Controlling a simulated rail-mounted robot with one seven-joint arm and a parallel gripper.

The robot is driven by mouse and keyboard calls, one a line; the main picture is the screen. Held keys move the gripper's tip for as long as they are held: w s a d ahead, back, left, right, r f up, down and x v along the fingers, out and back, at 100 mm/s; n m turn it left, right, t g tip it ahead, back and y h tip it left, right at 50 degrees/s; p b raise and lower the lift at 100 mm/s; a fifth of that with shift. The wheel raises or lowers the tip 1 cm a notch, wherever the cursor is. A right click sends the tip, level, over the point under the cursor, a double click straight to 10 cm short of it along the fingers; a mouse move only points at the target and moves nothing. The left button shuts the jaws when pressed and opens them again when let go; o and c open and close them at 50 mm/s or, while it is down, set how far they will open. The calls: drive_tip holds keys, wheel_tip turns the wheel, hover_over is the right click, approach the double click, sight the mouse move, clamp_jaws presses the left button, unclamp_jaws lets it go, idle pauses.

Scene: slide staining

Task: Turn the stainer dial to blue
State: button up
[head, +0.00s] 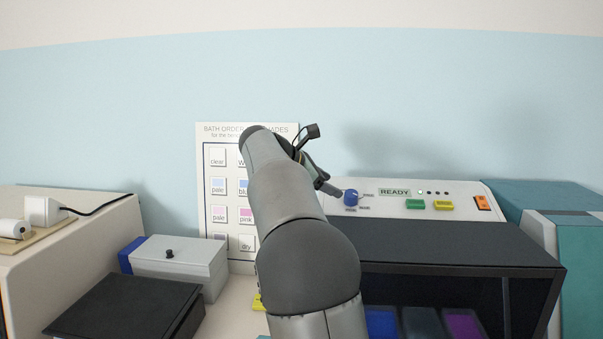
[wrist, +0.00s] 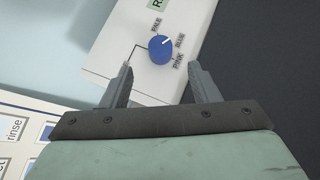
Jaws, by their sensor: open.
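The blue stainer dial (wrist: 160,50) sits on the white sloping panel, with PALE, BLUE and PINK printed around it. Its white mark points up and right in the wrist view, between PALE and BLUE and nearer BLUE. The dial also shows in the head view (head: 351,198), just right of my gripper (head: 329,188). In the wrist view my gripper (wrist: 160,68) is open and empty. Its two fingers stand left and right of the dial, tips slightly below its middle in the picture; I see no contact.
The stainer panel (head: 400,205) carries a READY display, green and yellow buttons and an orange switch. A dark shelf (head: 450,243) stands in front, with coloured baths below. A bath order chart (head: 218,258) stands behind my arm. A grey box (head: 180,262) is at left.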

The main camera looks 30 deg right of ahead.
drive_tip(key=v, duration=0.9)
drive_tip(key=shift+a+r, duration=0.15)
drive_tip(key=shift+a, duration=0.15)
